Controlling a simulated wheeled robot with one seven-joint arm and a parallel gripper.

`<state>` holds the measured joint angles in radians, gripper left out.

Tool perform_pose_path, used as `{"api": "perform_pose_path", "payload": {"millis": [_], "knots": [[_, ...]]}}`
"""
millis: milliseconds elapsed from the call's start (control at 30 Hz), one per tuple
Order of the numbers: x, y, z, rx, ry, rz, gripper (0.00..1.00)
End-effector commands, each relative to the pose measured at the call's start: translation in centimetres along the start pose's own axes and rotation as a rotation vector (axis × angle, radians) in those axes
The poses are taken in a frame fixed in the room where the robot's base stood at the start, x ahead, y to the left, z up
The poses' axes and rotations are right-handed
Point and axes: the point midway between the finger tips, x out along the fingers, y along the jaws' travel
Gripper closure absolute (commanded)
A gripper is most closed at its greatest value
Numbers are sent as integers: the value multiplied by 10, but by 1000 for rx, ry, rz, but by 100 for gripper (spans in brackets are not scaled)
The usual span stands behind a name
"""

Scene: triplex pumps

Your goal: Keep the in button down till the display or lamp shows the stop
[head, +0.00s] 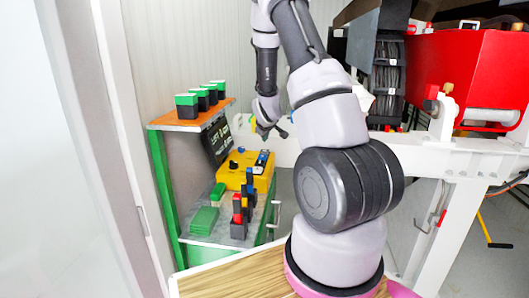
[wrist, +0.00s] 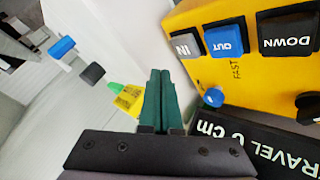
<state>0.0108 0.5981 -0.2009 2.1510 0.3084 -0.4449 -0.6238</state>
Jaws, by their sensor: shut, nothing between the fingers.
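The yellow control box (wrist: 240,70) fills the upper right of the wrist view. It carries a grey IN button (wrist: 184,45), a blue OUT button (wrist: 226,39) and a black DOWN button (wrist: 288,34). The black display (wrist: 265,145) beside it shows part of a line, apparently "TRAVEL 0 cm". My gripper (wrist: 160,73) is shut and empty, left of the IN button and apart from it in the picture. In the head view the box (head: 232,178) stands on the bench, with my gripper (head: 283,134) above and right of it. No lit lamp is clear.
A blue knob (wrist: 213,98) marked FAST sits at the box's edge. Green-topped black blocks (head: 201,97) stand on the shelf. Red, black and blue upright blocks (head: 240,215) and green pieces (head: 203,220) are on the bench. A white frame (head: 420,160) stands to the right.

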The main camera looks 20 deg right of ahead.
Motion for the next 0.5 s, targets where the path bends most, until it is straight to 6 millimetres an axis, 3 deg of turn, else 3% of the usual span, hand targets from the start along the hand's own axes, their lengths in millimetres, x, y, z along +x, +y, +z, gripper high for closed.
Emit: {"api": "perform_pose_path", "payload": {"millis": [233,500], "knots": [[-16,11,-12,-1,1,1,100],[-18,13,-13,0,-1,0,100]]}}
